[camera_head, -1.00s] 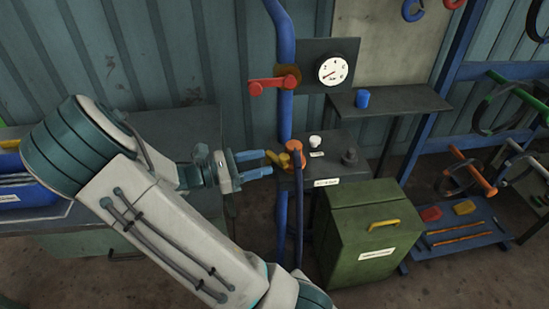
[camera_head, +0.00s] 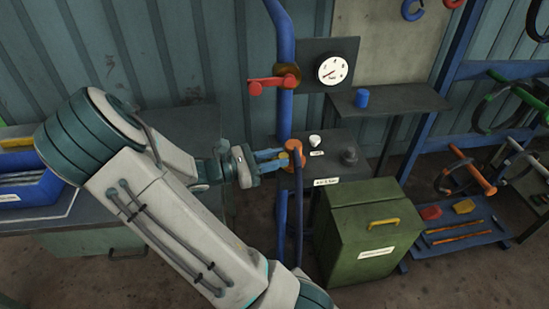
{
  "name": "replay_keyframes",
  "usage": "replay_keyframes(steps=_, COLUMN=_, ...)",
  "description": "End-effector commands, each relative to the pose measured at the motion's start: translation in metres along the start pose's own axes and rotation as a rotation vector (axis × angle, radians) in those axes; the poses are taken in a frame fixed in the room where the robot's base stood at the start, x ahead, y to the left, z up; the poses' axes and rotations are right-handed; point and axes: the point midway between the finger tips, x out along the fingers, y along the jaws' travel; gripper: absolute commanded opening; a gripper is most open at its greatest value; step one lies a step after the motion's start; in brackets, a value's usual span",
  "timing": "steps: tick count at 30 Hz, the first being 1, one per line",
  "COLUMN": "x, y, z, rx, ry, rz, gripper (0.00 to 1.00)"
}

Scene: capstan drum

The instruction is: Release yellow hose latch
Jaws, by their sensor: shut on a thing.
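The yellow latch (camera_head: 281,156) sits on the left side of the orange hose coupling (camera_head: 294,148), at the lower end of the blue pipe. My gripper (camera_head: 272,159) reaches it from the left, its blue fingers shut on the latch. The fingers hide most of the latch, so its exact angle cannot be told. A dark blue hose (camera_head: 298,205) hangs down from the coupling.
A red valve handle (camera_head: 273,82) on the blue pipe (camera_head: 287,40) is above my gripper. A gauge (camera_head: 332,70) is at upper right. A dark bench with a white knob (camera_head: 315,141) and a green box (camera_head: 368,230) stand to the right.

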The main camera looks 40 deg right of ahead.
Motion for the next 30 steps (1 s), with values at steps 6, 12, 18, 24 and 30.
replay_keyframes(steps=6, x=-0.001, y=0.002, z=0.002, rx=0.000, ry=0.000, rz=-0.045, gripper=0.00)
replay_keyframes(steps=12, x=-0.007, y=0.003, z=0.004, rx=0.001, ry=-0.001, rz=-0.162, gripper=0.00)
replay_keyframes(steps=18, x=-0.015, y=0.005, z=0.003, rx=0.001, ry=0.000, rz=-0.310, gripper=0.00)
replay_keyframes(steps=24, x=-0.022, y=0.007, z=0.002, rx=0.001, ry=0.000, rz=-0.441, gripper=0.00)
replay_keyframes(steps=30, x=-0.027, y=0.007, z=0.002, rx=0.001, ry=0.000, rz=-0.528, gripper=0.00)
